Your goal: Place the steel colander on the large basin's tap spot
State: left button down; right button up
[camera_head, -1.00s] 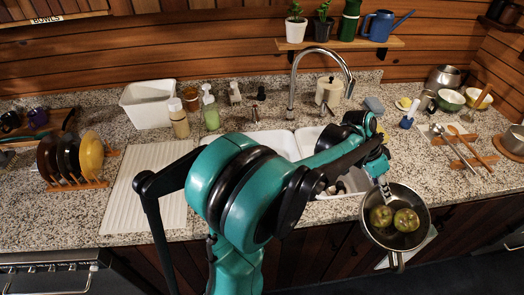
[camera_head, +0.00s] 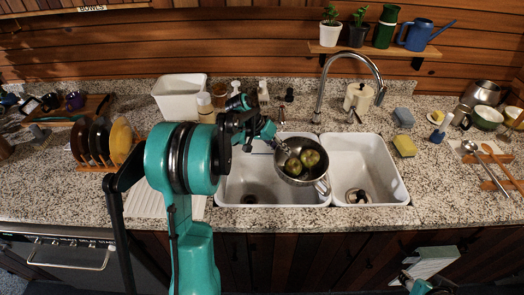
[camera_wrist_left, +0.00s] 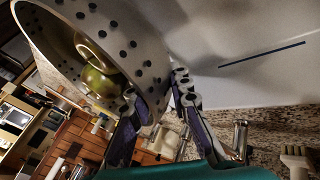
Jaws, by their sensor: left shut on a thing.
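My left gripper (camera_head: 268,133) is shut on the rim of the steel colander (camera_head: 297,176). The left wrist view shows both fingers (camera_wrist_left: 160,108) at the wall of the perforated colander (camera_wrist_left: 130,35). Green round vegetables (camera_head: 302,160) lie inside, and one shows in the wrist view (camera_wrist_left: 98,82). The colander is tilted and hangs over the right part of the large basin (camera_head: 245,185), near the divider; its height above the floor is unclear. The tap (camera_head: 320,85) arches behind the basins. A teal part, probably of my right arm, shows at the bottom right; its jaws are unclear.
The small basin (camera_head: 375,165) with a dark drain is to the right. A yellow sponge (camera_head: 404,146) lies beside it. Bottles (camera_head: 205,105) and a white bin (camera_head: 178,97) stand behind on the left. A plate rack (camera_head: 100,145) and drainboard are left of the large basin.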

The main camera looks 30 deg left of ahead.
pick_arm(q)
jog(key=w+a+f+n+t+b, duration=0.2)
jog(key=w+a+f+n+b, duration=0.1)
jog(key=a+f, duration=0.6)
jog(key=shift+w+a+n+y, duration=0.3)
jog(key=shift+w+a+n, duration=0.35)
jog(key=shift+n, duration=0.45)
jog(key=shift+d, duration=0.15)
jog(key=shift+f+b, duration=3.05)
jog(key=shift+f, duration=0.95)
jog(key=shift+f, duration=0.25)
jog(key=c, duration=1)
grip_release()
jog(key=v, duration=1.2)
